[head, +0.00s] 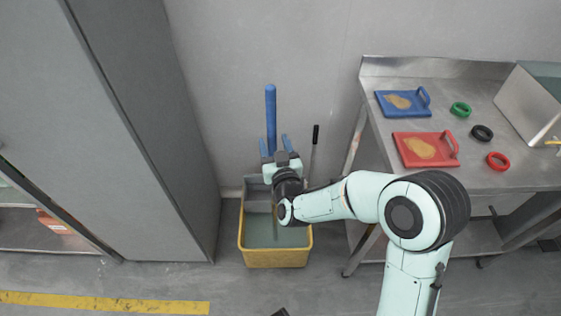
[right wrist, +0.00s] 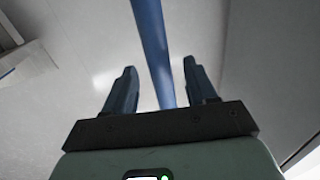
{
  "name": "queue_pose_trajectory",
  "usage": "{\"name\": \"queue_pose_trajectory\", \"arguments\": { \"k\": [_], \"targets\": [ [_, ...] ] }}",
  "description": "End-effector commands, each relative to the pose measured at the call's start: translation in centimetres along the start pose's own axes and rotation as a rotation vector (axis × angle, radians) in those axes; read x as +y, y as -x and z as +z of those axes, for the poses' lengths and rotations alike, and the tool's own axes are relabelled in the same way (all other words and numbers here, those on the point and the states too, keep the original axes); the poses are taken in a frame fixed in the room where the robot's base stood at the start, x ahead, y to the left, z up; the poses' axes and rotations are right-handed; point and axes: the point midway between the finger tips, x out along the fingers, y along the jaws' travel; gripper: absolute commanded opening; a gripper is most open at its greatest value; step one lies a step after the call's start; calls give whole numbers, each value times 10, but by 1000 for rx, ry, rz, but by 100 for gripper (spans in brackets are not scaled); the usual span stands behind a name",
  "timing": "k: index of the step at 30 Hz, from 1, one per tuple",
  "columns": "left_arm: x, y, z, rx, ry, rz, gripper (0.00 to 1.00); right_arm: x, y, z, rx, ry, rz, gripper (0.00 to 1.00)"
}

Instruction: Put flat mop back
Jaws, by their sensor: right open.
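A blue mop handle (head: 270,108) stands upright against the grey wall, above the back of a yellow bucket (head: 276,258). The mop's flat head cannot be made out. My right gripper (head: 275,146) is over the bucket with its fingers pointing toward the wall. Its fingers are open, one on each side of the blue handle. In the right wrist view the handle (right wrist: 153,50) runs down between the two spread fingers (right wrist: 160,78), with gaps on both sides. My gripper and wrist hide the handle's lower part in the head view. My left gripper is not seen.
A black-handled rod (head: 314,140) stands just right of the gripper. A steel table (head: 375,67) on the right holds blue and red boards and several rings. A tall grey cabinet (head: 150,130) stands close on the left. The floor in front is mostly clear.

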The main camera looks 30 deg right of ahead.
Motion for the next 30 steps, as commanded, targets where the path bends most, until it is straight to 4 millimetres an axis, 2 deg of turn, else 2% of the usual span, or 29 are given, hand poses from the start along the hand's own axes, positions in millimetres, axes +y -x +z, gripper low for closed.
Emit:
{"name": "queue_pose_trajectory", "arguments": {
  "k": [3,9,14,17,20,23,24,26,27,29,30],
  "targets": [
    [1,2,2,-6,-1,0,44,0,29,-1,-1,0,-2,56],
    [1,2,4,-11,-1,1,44,0,68,0,-1,0,-2,56],
    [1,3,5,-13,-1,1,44,0,85,0,-1,0,-1,56],
    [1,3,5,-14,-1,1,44,-3,88,14,-37,0,-13,56],
    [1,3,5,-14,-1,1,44,-12,88,63,-171,-7,-54,56],
    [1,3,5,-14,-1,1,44,-24,101,146,-411,-33,-114,56],
    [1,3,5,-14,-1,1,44,-27,112,185,-527,-49,-135,56],
    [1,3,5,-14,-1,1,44,-31,137,240,-704,-80,-160,56],
    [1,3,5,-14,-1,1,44,-33,157,274,-821,-102,-171,56],
    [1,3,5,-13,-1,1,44,-35,191,318,-989,-137,-181,56],
    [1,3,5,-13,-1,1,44,-35,214,342,-1094,-161,-182,56]
  ]
}}
